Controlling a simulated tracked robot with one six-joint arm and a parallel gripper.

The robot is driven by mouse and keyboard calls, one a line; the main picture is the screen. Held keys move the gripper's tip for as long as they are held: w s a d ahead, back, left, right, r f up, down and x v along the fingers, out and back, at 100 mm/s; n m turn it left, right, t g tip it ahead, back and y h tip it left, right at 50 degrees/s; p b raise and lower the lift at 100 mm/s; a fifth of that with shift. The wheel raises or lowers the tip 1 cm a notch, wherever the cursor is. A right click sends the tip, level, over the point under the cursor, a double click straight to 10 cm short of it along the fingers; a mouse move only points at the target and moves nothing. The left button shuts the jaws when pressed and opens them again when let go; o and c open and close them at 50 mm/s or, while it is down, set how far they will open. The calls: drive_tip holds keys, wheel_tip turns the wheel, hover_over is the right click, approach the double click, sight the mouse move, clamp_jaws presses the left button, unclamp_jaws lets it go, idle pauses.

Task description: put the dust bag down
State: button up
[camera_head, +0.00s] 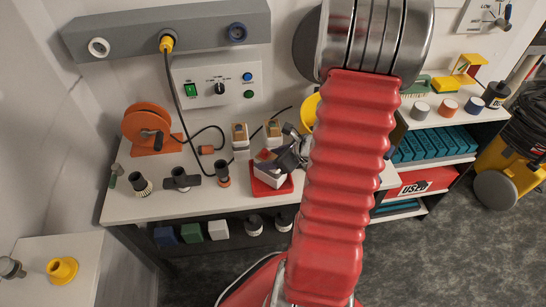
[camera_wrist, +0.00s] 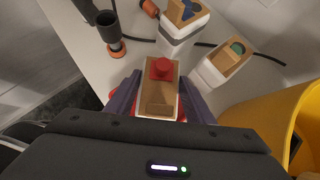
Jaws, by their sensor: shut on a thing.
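The dust bag (camera_wrist: 158,104) is a white block with a brown top and a red knob. My gripper (camera_wrist: 157,100) has its two purple jaws on either side of it and is shut on it. In the head view my gripper (camera_head: 284,160) and the bag (camera_head: 268,176) are over a red tray (camera_head: 272,190) on the bench. Whether the bag's underside touches the tray is hidden. Only a little red shows around the bag in the wrist view.
Two similar bags stand close behind, one with a blue mark (camera_wrist: 184,14) and one with a green knob (camera_wrist: 226,64). A yellow container (camera_wrist: 278,112) is at the right. A dark nozzle with an orange base (camera_wrist: 110,36) is at the left. A cable crosses the bench (camera_head: 128,207).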

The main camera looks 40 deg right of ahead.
drive_tip(key=shift+f, duration=0.1)
drive_tip(key=o, duration=1.4)
drive_tip(key=shift+o, duration=0.2)
drive_tip(key=shift+s+d+r, duration=0.15)
drive_tip(key=shift+s+r, duration=0.2)
drive_tip(key=shift+r, duration=0.15)
drive_tip(key=v, duration=1.1)
drive_tip(key=shift+f, duration=0.1)
